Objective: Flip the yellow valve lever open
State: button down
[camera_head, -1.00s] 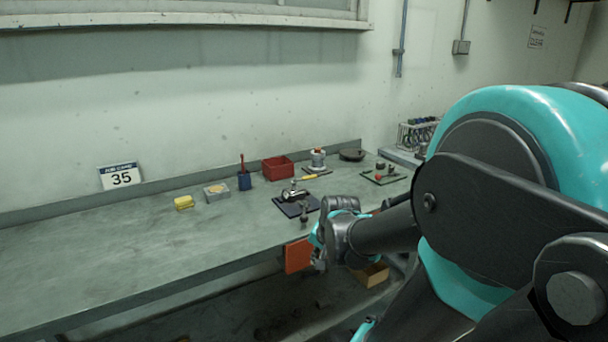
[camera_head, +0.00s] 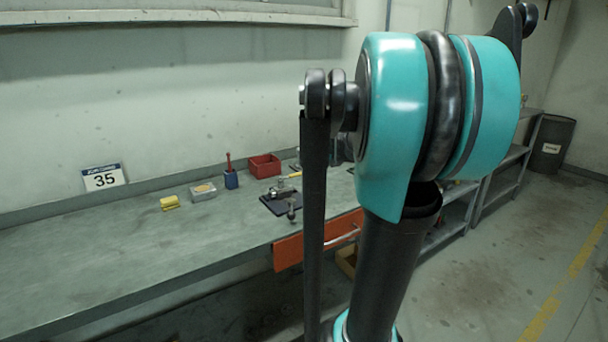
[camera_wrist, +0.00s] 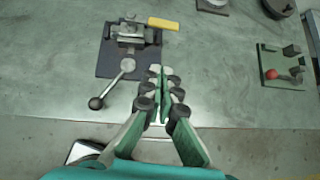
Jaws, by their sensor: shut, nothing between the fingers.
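The yellow lever (camera_wrist: 163,23) shows as a flat yellow bar near the top of the wrist view, just beyond the dark plate. The valve body is not clearly visible in the wrist view. My gripper (camera_wrist: 158,82) is shut and empty, with green-sided fingers, near the bench's front edge. It is apart from the lever, which lies farther back. My gripper is hidden in the head view.
A metal clamp with a ball-ended handle (camera_wrist: 112,84) stands on a dark plate (camera_wrist: 112,64), left of my fingers. A green board (camera_wrist: 285,75) with a red ball lies right. A red bin (camera_head: 264,166) stands farther back. An orange drawer (camera_head: 288,253) is below the bench.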

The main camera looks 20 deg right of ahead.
aim_at(298, 174)
jog(key=x, duration=0.9)
jog(key=shift+w+f, duration=0.2)
jog(key=shift+w, duration=0.05)
jog(key=w, duration=0.3)
jog(key=shift+w+a+f, duration=0.1)
jog(key=shift+a, duration=0.3)
jog(key=shift+w, duration=0.45)
jog(key=shift+w+n+y, duration=0.3)
jog(key=shift+w+n, duration=0.1)
jog(key=shift+w, duration=0.55)
jog(key=shift+s+a, duration=0.1)
jog(key=shift+s, duration=0.05)
